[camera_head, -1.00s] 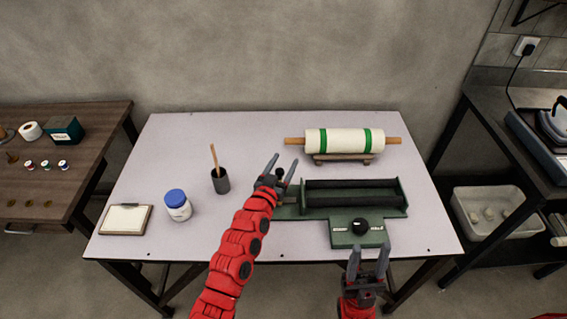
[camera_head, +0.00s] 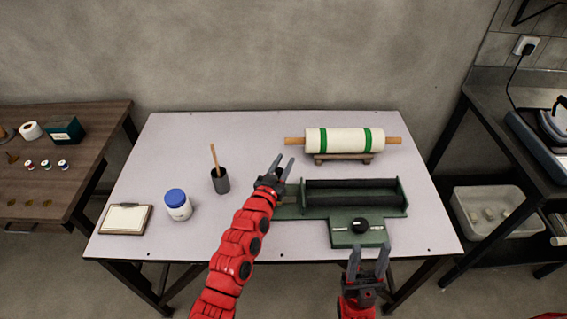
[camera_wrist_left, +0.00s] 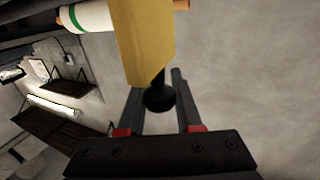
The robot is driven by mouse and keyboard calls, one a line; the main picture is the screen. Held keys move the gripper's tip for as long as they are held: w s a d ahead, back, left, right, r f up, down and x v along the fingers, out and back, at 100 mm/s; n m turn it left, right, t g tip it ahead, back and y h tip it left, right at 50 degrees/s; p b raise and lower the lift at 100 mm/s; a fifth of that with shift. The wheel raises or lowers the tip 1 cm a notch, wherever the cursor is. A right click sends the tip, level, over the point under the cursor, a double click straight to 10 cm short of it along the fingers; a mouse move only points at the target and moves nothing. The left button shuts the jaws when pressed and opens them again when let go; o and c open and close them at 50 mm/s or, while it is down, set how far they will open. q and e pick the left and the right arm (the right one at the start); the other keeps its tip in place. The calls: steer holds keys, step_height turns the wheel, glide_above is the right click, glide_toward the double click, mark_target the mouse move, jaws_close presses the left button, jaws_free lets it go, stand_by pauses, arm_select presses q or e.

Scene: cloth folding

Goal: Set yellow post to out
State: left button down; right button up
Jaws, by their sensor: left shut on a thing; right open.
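In the left wrist view the yellow post (camera_wrist_left: 143,42) is a flat yellow piece with a black stem and round black knob (camera_wrist_left: 159,98) at its lower end. My left gripper (camera_head: 282,163) is at the left end of the green machine (camera_head: 355,239); in its wrist view the fingers (camera_wrist_left: 156,96) are shut on the black knob. The yellow part is hidden in the head view. My right gripper (camera_head: 368,262) is open and empty, just in front of the machine's black dial (camera_head: 360,226).
A white roll with green bands (camera_head: 344,141) rests on a stand behind the machine. A dark cup with a stick (camera_head: 220,181), a blue-lidded jar (camera_head: 177,205) and a clipboard (camera_head: 125,219) stand left of my left arm. The back left of the table (camera_head: 190,130) is clear.

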stand_by(0.8)
arm_select(q)
steer(key=a+b, duration=0.4)
steer(key=b, duration=0.1)
steer(key=shift+a, duration=0.4)
steer(key=c, duration=1)
jaws_free()
steer(key=o, duration=0.4)
steer(key=shift+a, duration=0.2)
